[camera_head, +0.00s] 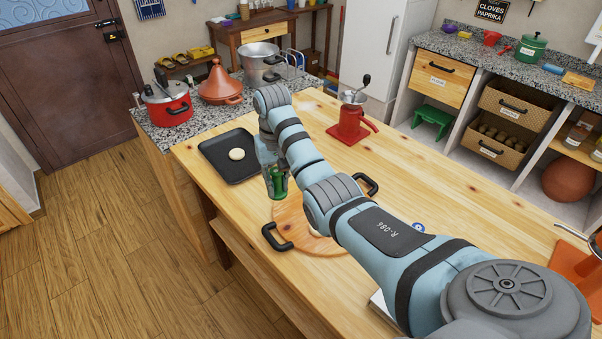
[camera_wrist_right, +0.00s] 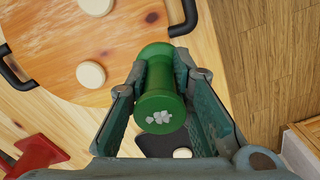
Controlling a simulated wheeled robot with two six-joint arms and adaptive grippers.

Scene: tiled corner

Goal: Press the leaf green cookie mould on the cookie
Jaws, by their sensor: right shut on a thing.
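My right gripper (camera_head: 275,184) is shut on the leaf green cookie mould (camera_head: 278,180), which hangs above the table between the dark tray and the round board. In the right wrist view the mould (camera_wrist_right: 160,96) sits between the two fingers, with a pale leaf-like mark on its end. A pale round cookie (camera_head: 237,154) lies on the dark tray (camera_head: 213,146). In the right wrist view, two pale cookies (camera_wrist_right: 90,74) (camera_wrist_right: 97,4) lie on the round wooden board (camera_wrist_right: 50,50). My left gripper is not in view.
The round board (camera_head: 290,218) has black handles (camera_head: 275,237) and is partly hidden by my right arm. A red grinder (camera_head: 350,125) stands further back on the table. A red pot (camera_head: 168,105) and an orange tagine (camera_head: 220,86) stand on the side counter.

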